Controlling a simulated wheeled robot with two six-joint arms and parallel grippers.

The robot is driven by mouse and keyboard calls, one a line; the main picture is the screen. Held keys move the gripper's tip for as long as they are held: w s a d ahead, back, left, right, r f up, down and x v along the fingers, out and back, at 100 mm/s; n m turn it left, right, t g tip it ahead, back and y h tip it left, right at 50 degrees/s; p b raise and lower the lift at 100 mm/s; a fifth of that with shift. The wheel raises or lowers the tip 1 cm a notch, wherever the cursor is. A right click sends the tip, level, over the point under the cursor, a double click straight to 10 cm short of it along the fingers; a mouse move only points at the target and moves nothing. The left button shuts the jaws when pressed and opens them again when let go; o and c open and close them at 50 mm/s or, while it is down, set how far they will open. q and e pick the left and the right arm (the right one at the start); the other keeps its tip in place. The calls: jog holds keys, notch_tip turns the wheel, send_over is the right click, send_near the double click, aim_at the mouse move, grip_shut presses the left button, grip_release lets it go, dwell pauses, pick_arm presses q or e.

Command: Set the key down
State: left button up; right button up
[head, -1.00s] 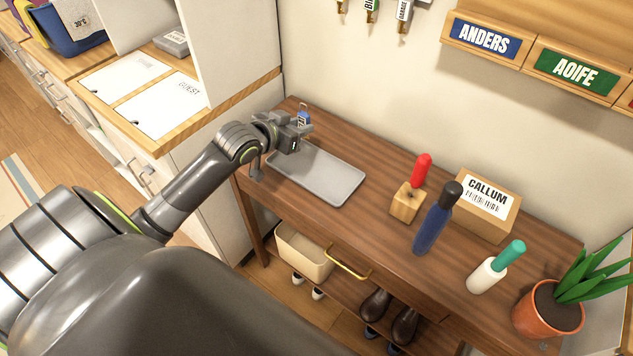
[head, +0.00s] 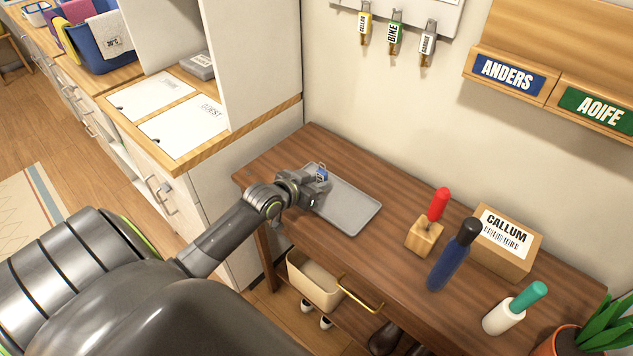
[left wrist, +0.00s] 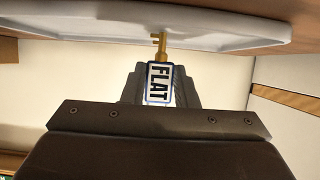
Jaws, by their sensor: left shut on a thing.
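The key (left wrist: 160,42) has a brass shaft and a blue-edged tag reading FLAT (left wrist: 159,84). My left gripper (head: 318,186) is shut on the key; in the head view the blue tag (head: 322,173) shows between its fingers. The gripper is over the left part of the grey tray (head: 352,214) on the wooden table. In the left wrist view the key's brass end points toward the tray (left wrist: 90,24), at or very near its surface; I cannot tell whether it touches. My right gripper is not in view.
Right of the tray stand a red-handled tool in a wooden block (head: 424,238), a dark blue bottle (head: 452,258), a CALLUM box (head: 507,245) and a white-and-green item (head: 505,316). Several tagged keys (head: 395,38) hang on the wall. A white cabinet (head: 240,150) borders the left.

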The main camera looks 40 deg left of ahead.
pick_arm(q)
jog(key=shift+f, duration=0.15)
jog(key=o, duration=0.9)
jog(key=shift+o, duration=0.2)
jog(key=shift+s+r, duration=0.15)
jog(key=shift+r, duration=0.1)
jog(key=v, duration=1.1)
jog(key=shift+s+p, duration=0.3)
jog(key=shift+p, duration=0.1)
jog(key=shift+a+r, duration=0.1)
